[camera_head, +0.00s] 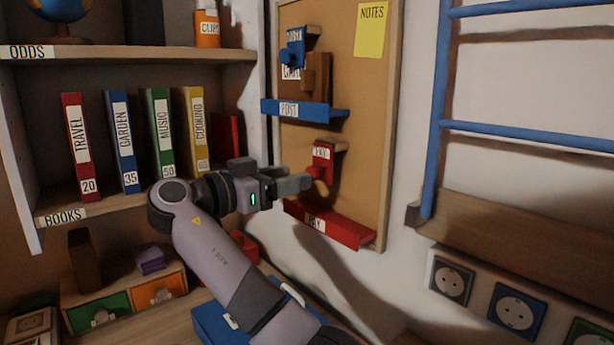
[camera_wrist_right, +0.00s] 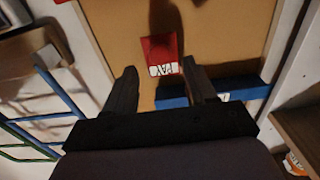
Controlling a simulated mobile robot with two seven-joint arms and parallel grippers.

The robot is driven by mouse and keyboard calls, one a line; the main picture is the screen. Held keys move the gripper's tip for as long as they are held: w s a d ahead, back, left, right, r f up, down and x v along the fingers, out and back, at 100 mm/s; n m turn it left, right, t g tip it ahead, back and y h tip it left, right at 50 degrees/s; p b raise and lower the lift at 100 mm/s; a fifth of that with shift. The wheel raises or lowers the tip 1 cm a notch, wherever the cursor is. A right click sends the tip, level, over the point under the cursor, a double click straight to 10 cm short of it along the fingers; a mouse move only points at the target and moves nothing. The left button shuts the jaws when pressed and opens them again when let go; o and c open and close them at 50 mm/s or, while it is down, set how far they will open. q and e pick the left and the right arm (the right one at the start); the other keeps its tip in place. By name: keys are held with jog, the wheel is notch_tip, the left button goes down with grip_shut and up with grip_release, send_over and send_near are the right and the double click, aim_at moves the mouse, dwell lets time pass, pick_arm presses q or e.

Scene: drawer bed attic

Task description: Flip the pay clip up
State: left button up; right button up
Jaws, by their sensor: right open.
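The red pay clip (camera_head: 323,158) with a white PAY label is on the cork board, above a red ledge (camera_head: 325,226) that also reads PAY. A red rounded knob stands out at its lower part. My right gripper (camera_head: 303,183) is just left of that knob, with its fingertips close to it; I cannot tell whether they touch. In the right wrist view the pay clip (camera_wrist_right: 161,48) shows upside down between and beyond the two spread fingers of my right gripper (camera_wrist_right: 161,72). Nothing is visibly held. My left gripper is not in view.
Above on the cork board (camera_head: 358,120) are a blue clip (camera_head: 293,50), a brown block (camera_head: 317,75) and a blue POST ledge (camera_head: 305,110). Bookshelves with several binders stand left. A blue ladder (camera_head: 434,120) and wall sockets are right.

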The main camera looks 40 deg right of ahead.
aim_at(317, 164)
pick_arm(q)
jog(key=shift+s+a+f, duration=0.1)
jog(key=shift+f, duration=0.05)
pick_arm(e)
jog(key=d, duration=0.4)
jog(key=shift+w+d, duration=0.15)
jog(key=shift+d, duration=0.05)
jog(key=c, duration=1)
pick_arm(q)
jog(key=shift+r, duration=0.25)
pick_arm(e)
jog(key=shift+c, duration=0.2)
